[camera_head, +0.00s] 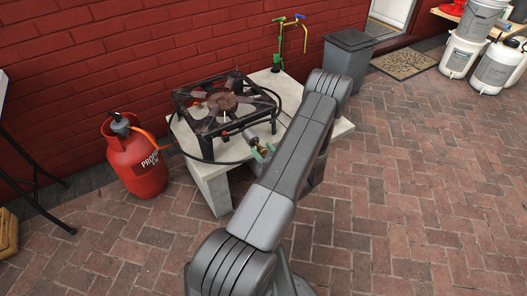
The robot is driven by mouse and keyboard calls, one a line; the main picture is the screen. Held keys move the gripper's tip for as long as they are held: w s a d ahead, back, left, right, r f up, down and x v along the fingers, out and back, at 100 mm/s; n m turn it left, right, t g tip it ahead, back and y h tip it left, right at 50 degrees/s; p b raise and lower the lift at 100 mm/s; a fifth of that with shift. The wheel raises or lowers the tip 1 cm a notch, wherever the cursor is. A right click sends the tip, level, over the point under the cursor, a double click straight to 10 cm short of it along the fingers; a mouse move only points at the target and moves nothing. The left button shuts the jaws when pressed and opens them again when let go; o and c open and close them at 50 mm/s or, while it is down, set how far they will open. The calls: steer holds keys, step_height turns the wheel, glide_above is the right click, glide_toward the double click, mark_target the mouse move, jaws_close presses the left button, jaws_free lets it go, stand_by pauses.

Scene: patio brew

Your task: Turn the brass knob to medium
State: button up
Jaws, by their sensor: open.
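The black burner stove (222,108) stands on a pale stone slab. At its front right is a small brass knob (260,150), partly hidden; its setting is too small to read. My gripper (264,152) is mostly hidden behind my grey arm.
A red gas bottle (139,160) stands left of the slab (212,188), with a hose running toward the stove. A grey bin (348,58) stands back right.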

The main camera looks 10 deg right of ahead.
steer(key=shift+c, duration=0.2)
steer(key=c, duration=0.9)
steer(key=shift+c, duration=0.2)
steer(key=shift+m, duration=0.3)
steer(key=shift+f+m+b, duration=0.1)
steer(key=shift+m+b, duration=0.6)
steer(key=shift+m, duration=0.2)
steer(key=m+b, duration=0.1)
steer(key=m, duration=0.2)
steer(key=shift+d+m, duration=0.1)
steer(key=shift+m, duration=0.2)
steer(key=m, duration=0.6)
steer(key=shift+w+d+m, duration=0.1)
steer(key=shift+m, duration=0.2)
